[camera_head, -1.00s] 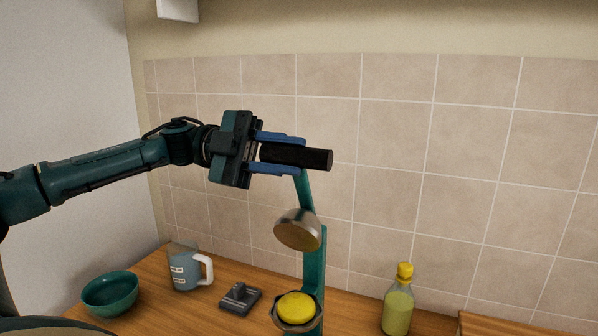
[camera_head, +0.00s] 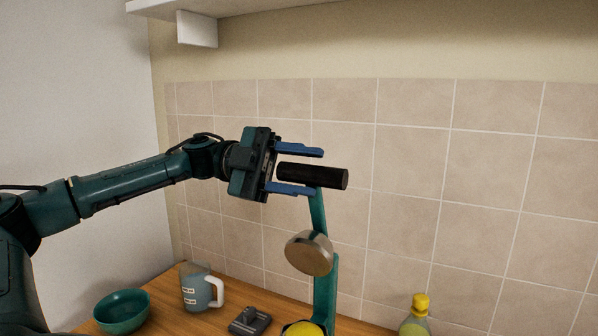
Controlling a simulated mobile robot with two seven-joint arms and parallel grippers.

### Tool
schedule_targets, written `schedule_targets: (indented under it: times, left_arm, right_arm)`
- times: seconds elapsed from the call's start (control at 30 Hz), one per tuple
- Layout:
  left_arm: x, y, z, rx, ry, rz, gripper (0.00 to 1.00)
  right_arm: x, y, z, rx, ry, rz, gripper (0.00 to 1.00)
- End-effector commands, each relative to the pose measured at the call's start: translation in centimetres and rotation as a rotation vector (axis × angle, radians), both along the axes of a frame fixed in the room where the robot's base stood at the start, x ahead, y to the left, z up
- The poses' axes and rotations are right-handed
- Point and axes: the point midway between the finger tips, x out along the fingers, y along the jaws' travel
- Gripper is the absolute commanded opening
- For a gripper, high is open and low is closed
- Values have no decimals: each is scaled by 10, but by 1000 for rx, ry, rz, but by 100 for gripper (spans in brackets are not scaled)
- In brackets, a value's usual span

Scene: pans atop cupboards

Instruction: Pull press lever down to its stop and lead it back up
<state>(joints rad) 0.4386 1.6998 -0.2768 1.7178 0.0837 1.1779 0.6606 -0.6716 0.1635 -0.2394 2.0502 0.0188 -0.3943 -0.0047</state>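The press is teal, with a lever (camera_head: 318,212) that stands up, tilted slightly left, and ends in a black cylindrical handle (camera_head: 313,176). A round metal press cup (camera_head: 309,254) hangs from the lever, well above a yellow piece (camera_head: 303,330) at the bottom of the view. The lower part of the press is cut off by the picture edge. My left gripper (camera_head: 318,171) is open, its blue fingers above and below the handle. A gap shows between the upper finger and the handle; whether the lower finger touches it I cannot tell. My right gripper is not in view.
On the wooden counter (camera_head: 168,299) stand a teal bowl (camera_head: 122,311), a grey-blue mug (camera_head: 196,288) and a small dark device (camera_head: 250,320). A yellow-capped bottle (camera_head: 416,318) stands right of the press. A tiled wall (camera_head: 450,180) rises behind; a shelf (camera_head: 290,5) hangs above.

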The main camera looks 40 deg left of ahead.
Motion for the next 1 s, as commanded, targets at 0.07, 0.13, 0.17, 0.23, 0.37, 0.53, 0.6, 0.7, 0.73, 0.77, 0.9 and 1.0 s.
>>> schedule_targets:
  times: [0.07, 0.13, 0.17, 0.23, 0.37, 0.53, 0.6, 0.7, 0.73, 0.77, 0.9, 1.0]
  left_arm:
    - [1, 1, -1, 1, 2, 5, 48]
    - [1, 0, -2, 1, 3, 3, 49]
    - [1, 0, -2, 1, 4, 2, 49]
    - [0, 0, -2, 1, 4, 0, 49]
    - [0, 2, -3, 1, 4, 0, 49]
    - [-6, 23, -6, 3, 4, 3, 49]
    - [-10, 38, -6, 2, 3, 4, 49]
    - [-16, 61, -5, 1, 2, 5, 49]
    - [-18, 67, -5, 1, 1, 5, 49]
    - [-20, 74, -4, 0, 1, 5, 49]
    - [-27, 101, -3, -1, 3, 4, 49]
    - [-31, 114, -2, -2, 3, 3, 49]
  right_arm:
    - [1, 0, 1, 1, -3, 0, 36]
    - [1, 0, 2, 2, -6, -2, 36]
    - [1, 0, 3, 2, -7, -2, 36]
    - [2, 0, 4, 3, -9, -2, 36]
    - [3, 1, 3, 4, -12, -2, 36]
    - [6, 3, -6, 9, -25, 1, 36]
    - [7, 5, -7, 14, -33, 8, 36]
    - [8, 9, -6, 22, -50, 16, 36]
    - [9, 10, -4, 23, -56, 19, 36]
    - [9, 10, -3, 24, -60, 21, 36]
    - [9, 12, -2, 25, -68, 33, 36]
    - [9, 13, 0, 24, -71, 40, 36]
